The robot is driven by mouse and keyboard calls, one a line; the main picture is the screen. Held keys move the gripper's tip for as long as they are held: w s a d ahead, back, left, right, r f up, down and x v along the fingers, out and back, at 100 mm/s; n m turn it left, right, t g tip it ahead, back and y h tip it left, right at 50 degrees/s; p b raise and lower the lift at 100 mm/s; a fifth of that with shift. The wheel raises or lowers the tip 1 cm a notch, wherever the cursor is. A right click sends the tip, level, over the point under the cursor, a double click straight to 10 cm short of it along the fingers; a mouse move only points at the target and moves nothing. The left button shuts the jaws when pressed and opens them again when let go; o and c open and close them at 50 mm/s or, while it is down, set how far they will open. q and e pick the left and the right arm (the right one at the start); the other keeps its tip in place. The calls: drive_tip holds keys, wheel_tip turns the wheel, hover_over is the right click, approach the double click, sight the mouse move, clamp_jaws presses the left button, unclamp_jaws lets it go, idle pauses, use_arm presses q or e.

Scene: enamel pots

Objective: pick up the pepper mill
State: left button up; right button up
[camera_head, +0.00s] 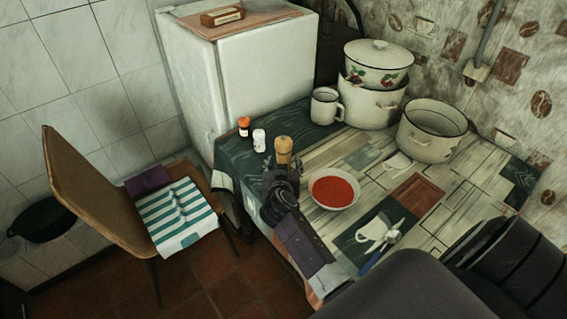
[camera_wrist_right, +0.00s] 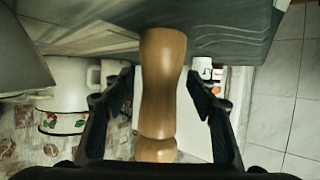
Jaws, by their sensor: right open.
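The wooden pepper mill (camera_head: 283,148) stands on the table near its left edge, left of the bowl of red soup. In the head view my right gripper (camera_head: 282,168) is at the mill and hides its lower part. In the right wrist view the mill (camera_wrist_right: 162,85) appears upside down between the two spread fingers of my right gripper (camera_wrist_right: 160,82). Gaps show on both sides of the mill, so the fingers look apart from it. My left gripper is not in view.
A white shaker (camera_head: 259,140) and an orange-capped shaker (camera_head: 244,126) stand close behind the mill. The soup bowl (camera_head: 333,189) is close on the right. A mug (camera_head: 325,105) and enamel pots (camera_head: 432,132) stand farther back. A chair (camera_head: 100,195) is left of the table.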

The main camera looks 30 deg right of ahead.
drive_tip(key=c, duration=1.4)
drive_tip(key=shift+r, duration=0.1)
wheel_tip(320, 180, up, 20)
drive_tip(key=shift+p, duration=0.4)
